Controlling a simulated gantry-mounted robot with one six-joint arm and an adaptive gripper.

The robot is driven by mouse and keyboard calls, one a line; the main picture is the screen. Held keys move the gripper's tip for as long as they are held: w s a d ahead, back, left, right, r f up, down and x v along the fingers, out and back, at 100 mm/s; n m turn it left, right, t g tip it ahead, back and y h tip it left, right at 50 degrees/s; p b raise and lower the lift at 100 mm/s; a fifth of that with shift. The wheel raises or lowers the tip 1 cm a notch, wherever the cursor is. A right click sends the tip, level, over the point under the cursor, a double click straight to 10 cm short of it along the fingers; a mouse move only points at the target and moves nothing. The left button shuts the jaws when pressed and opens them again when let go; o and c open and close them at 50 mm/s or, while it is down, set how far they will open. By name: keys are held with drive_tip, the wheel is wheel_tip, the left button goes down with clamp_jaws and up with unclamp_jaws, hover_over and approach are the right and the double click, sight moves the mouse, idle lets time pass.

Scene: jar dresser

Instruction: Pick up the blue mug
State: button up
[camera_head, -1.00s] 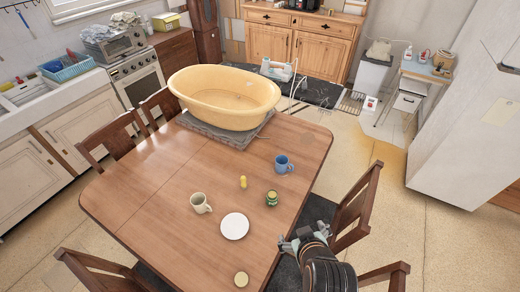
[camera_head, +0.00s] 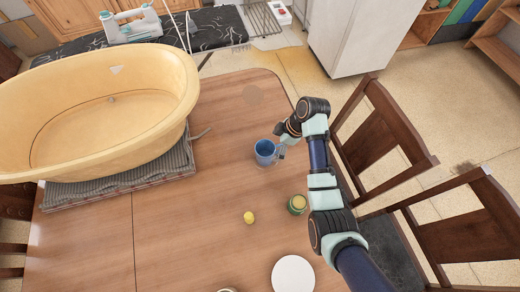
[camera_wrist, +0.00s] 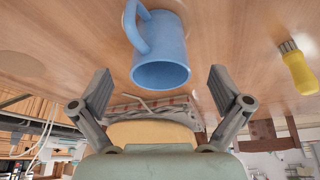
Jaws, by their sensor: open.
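The blue mug (camera_head: 265,152) stands upright on the wooden table, near its right edge in the head view. My gripper (camera_head: 284,141) is right beside it, on its right side. In the wrist view the mug (camera_wrist: 162,50) fills the top middle, its rim toward me and its handle at the upper left. My gripper's two fingers (camera_wrist: 160,84) are spread wide, one on each side of the mug's rim in the picture. The gripper holds nothing. Whether a finger touches the mug cannot be told.
A small yellow item (camera_head: 249,217), a green jar (camera_head: 297,204) and a white plate (camera_head: 293,275) lie nearer on the table. A big yellow tub (camera_head: 100,110) on a grey mat (camera_head: 120,178) takes up the left. Wooden chairs (camera_head: 390,130) stand along the right edge.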

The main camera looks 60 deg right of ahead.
sight(268, 153)
drive_tip(key=shift+x, duration=0.8)
drive_tip(key=b+x, duration=0.2)
drive_tip(key=x, duration=0.3)
drive_tip(key=shift+f, duration=0.1)
drive_tip(key=c, duration=1.4)
wheel_tip(268, 153, up, 20)
drive_tip(key=p, duration=0.7)
drive_tip(key=shift+w, duration=0.1)
